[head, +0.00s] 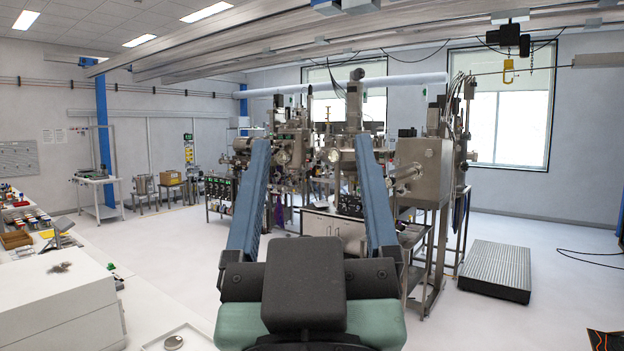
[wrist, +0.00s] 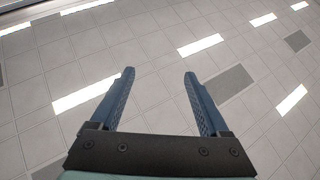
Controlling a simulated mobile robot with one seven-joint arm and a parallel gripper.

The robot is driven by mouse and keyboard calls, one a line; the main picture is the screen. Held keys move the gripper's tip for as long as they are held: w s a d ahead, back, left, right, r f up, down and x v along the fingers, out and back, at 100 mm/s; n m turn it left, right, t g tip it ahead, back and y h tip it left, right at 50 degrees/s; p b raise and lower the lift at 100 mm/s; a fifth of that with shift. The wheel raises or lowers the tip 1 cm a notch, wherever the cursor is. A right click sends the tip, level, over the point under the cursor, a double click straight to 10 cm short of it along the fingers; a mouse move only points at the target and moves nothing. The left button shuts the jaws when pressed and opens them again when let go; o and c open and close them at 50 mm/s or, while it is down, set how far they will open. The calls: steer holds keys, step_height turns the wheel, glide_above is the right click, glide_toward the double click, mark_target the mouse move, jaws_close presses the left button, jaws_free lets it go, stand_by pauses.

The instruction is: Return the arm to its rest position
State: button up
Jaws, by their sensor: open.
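My gripper (head: 313,165) is raised in front of the head camera, with its two long blue fingers wide apart and nothing between them. In the wrist view my gripper (wrist: 158,80) shows the same open fingers against the tiled ceiling (wrist: 150,40) with its bright light panels, so it points upward. The fingers touch nothing that I can see. They cover part of the vacuum chambers behind them in the head view.
Steel vacuum chambers (head: 418,165) stand ahead in the middle. A white bench (head: 150,280) with a white box (head: 60,290) runs along the left. A dark ribbed platform (head: 497,270) lies on the floor at right. Open floor shows at the right front.

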steer(key=s+r+t, duration=0.2)
steer(key=s+r, duration=0.1)
steer(key=r, duration=0.1)
steer(key=shift+s+m, duration=0.35)
steer(key=shift+m, duration=0.05)
step_height(320, 180, down, 7)
steer(key=b, duration=0.6)
steer(key=shift+r, duration=0.1)
